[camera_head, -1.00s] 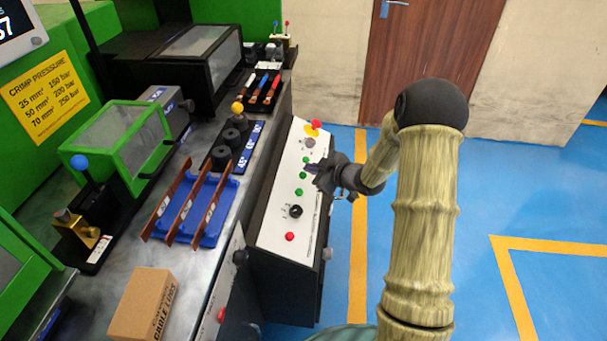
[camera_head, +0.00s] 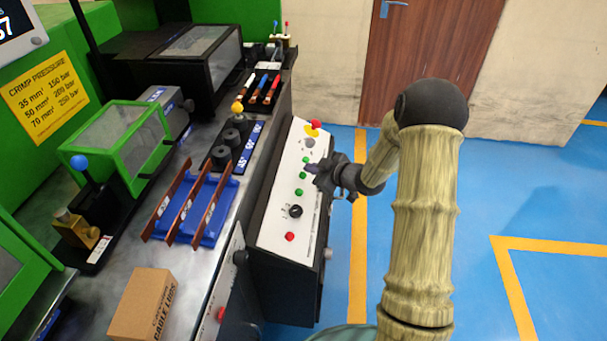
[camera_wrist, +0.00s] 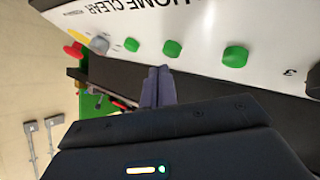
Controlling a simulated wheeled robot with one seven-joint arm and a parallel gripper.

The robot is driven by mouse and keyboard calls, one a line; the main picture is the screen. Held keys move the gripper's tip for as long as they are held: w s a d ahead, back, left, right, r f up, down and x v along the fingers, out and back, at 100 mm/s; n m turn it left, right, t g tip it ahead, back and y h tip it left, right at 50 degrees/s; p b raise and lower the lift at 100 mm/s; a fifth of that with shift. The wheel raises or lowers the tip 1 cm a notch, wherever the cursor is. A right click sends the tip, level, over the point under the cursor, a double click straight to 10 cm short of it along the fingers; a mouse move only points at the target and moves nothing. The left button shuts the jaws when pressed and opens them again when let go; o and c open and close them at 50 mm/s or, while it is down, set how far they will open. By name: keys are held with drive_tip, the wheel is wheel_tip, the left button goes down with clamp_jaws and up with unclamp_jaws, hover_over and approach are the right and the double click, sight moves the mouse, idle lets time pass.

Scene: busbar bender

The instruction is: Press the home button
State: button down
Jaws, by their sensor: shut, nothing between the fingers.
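The sloped white control panel (camera_head: 285,218) carries a column of green buttons. The far green button (camera_head: 306,160) and the near green button (camera_head: 299,192) show in the head view; my gripper (camera_head: 314,173) covers much of the middle one. In the wrist view the three are the left button (camera_wrist: 132,45), middle button (camera_wrist: 172,48) and right button (camera_wrist: 235,56). Upside-down "HOME CLEAR" lettering is on the panel, but I cannot tell which button is home. My gripper (camera_wrist: 158,70) is shut and empty, its tips close to the middle button; contact cannot be told.
A red mushroom button on yellow (camera_head: 315,125) and a grey knob (camera_head: 309,143) are at the panel's far end. A black rotary knob (camera_head: 295,211) and a red button (camera_head: 290,237) are at its near end. Open blue floor lies to the right.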

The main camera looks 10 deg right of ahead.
idle(0.3)
drive_tip(key=shift+a+f, duration=0.2)
drive_tip(key=shift+f, duration=0.15)
